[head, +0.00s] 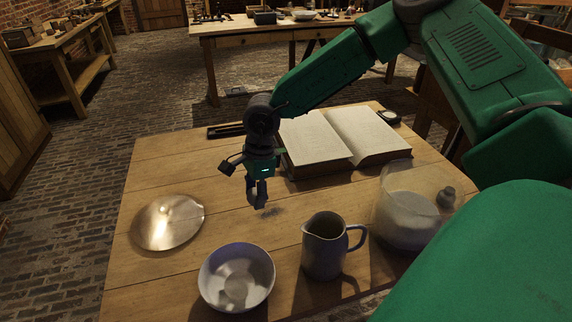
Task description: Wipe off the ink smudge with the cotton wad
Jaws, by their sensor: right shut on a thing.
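The ink smudge (273,212) is a faint dark patch on the wooden table, near the middle. My right gripper (258,200) points down just left of and above the smudge. Its fingers are shut on a small greyish thing, which I take to be the cotton wad; it is mostly hidden between the fingers. I cannot tell whether it touches the table. My left gripper is not in view.
A white bowl (211,287) and a grey jug (322,250) stand in front. A metal disc (167,223) lies left, a glass jar (391,215) stands right. An open book (318,142) lies behind. The wooden table (157,165) is clear at left rear.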

